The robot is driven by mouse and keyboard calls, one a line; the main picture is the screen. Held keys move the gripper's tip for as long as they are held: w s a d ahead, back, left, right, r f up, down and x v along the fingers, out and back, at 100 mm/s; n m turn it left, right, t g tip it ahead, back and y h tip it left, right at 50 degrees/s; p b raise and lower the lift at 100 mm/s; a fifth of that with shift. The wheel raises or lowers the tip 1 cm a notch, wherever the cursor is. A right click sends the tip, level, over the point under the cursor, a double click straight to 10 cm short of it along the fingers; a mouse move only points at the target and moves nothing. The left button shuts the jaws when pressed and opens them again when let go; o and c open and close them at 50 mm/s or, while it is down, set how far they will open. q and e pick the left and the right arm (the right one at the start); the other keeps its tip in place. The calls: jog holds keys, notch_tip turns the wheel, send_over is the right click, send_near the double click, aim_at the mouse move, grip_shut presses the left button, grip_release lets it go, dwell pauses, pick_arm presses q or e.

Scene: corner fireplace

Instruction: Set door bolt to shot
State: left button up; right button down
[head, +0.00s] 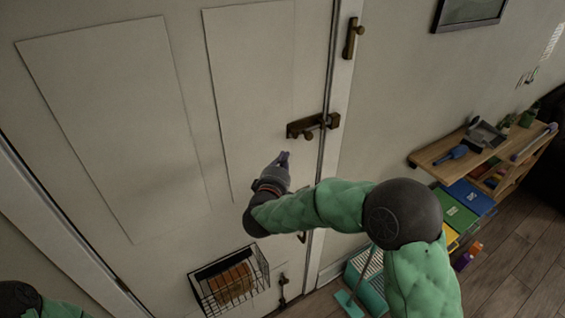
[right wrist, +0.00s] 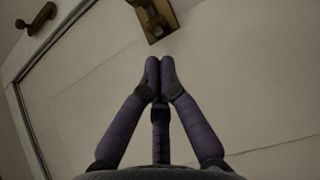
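The brass door bolt (head: 302,128) is mounted on the white door (head: 250,75) at its right edge, beside the frame. A small knob sticks out from it, and its right end lies close to the frame. I cannot tell how far the bar reaches. In the right wrist view part of the bolt (right wrist: 156,20) shows at the top, just beyond the fingertips. My right gripper (head: 284,156) is just below and left of the bolt, apart from it. Its fingertips (right wrist: 160,65) are together, with nothing between them. My left gripper is out of view.
Another brass fitting (head: 352,38) sits on the door frame higher up. A wire basket (head: 232,282) hangs low on the door. A wooden shelf (head: 440,153) with tools stands at right, with coloured boxes (head: 458,212) below. A teal dustpan (head: 350,303) is near the frame.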

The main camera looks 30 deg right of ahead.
aim_at(310, 139)
jog(key=w+d+p, duration=0.1)
jog(key=w+d, duration=0.3)
jog(key=d, duration=0.3)
jog(key=shift+w+d+p, duration=0.25)
jog(key=shift+p, duration=0.1)
jog(key=shift+w+d, duration=0.1)
jog(key=shift+d, duration=2)
